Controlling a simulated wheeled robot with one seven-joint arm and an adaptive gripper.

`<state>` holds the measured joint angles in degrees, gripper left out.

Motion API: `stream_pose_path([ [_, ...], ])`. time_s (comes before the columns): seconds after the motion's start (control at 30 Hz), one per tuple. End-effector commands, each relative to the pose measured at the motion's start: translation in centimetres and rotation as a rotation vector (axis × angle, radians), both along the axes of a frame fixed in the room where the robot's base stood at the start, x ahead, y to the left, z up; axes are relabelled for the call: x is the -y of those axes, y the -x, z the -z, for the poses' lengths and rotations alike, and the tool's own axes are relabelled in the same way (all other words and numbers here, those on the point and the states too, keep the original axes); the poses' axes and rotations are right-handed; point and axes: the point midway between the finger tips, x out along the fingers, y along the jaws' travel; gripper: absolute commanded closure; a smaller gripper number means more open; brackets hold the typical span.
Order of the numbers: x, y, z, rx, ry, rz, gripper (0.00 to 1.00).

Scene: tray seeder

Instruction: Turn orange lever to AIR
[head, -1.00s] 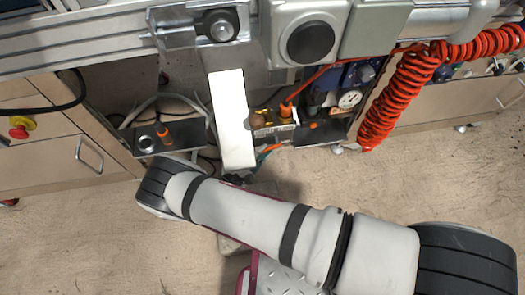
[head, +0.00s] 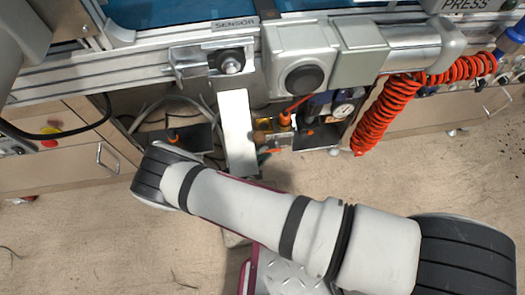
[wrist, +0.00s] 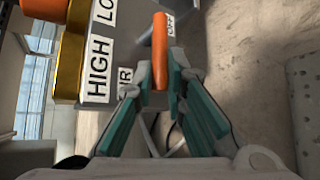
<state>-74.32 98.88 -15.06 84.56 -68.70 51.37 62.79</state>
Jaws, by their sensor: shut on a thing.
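In the wrist view, the orange lever (wrist: 159,45) stands between the two teal-padded fingers of my gripper (wrist: 160,80). The gripper is shut on the lever. The lever runs nearly up and down in the picture, its upper part beside the OFF label (wrist: 171,24). A partly covered label ending in "IR" (wrist: 125,76) lies left of the lever, by the left finger. In the head view my gripper is not visible, and I cannot tell which orange part there is this lever.
In the wrist view, a gold and orange knob (wrist: 70,50) sits left of the HIGH label (wrist: 99,68). In the head view, a coiled red hose (head: 385,108) hangs at the right below the metal bench frame (head: 130,65). Open floor lies below the cabinets.

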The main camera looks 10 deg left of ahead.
Motion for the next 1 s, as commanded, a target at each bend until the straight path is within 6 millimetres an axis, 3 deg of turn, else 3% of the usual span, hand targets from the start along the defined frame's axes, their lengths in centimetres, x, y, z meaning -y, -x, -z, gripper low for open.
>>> stream_pose_path([
  [0.47,0.0,0.0,-0.1,-0.002,-0.011,0.000,1.00],
  [0.5,0.0,0.1,-0.1,-0.002,-0.011,0.000,0.79],
  [0.83,-0.1,0.1,-0.1,-0.003,-0.011,-0.001,0.79],
  [1.0,-1.0,1.3,-0.8,-0.004,-0.012,-0.001,0.79],
])
